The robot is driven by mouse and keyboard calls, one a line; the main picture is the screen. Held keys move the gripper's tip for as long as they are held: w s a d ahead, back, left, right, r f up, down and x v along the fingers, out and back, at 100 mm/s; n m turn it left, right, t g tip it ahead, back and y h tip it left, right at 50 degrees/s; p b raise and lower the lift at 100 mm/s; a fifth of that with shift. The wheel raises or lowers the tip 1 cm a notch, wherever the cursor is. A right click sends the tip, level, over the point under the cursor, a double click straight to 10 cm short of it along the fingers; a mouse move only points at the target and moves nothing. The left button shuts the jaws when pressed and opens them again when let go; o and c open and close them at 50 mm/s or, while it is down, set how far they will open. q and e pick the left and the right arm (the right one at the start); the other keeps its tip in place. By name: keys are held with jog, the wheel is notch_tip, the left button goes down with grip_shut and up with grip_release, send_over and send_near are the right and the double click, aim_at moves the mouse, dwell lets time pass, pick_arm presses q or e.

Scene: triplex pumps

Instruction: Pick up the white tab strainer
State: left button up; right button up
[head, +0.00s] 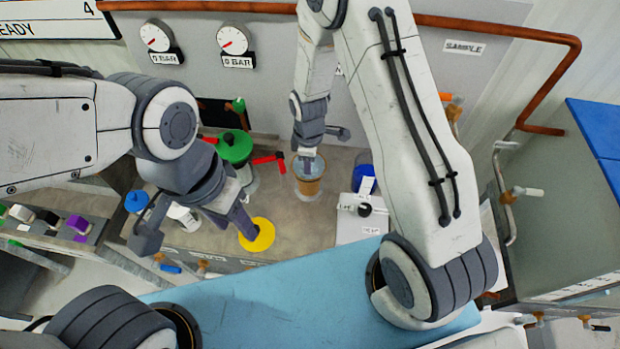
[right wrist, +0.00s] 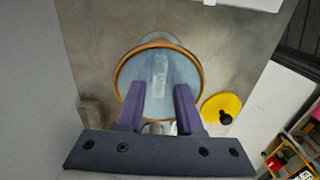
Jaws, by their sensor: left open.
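A round vessel with an orange-brown rim (right wrist: 122,68) and a pale blue inside lies below my right gripper (right wrist: 160,108). A pale tab (right wrist: 160,72) shows inside it, which looks like the white tab strainer; the rest of the strainer is hard to make out. The right fingers are apart, on either side of the tab's line, with nothing seen between them. In the head view the vessel (head: 309,184) stands under my right gripper (head: 318,150). My left gripper (head: 196,232) is open and empty, near a yellow disc.
The yellow disc (head: 262,236) with a black knob is at the bench front. A green-lidded vessel (head: 236,148) with red handles, a blue container (head: 362,178) and a white-topped jar (head: 184,218) stand around. Gauges (head: 233,40) and a copper pipe (head: 480,24) are behind.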

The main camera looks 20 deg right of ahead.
grip_shut()
dwell(1.4)
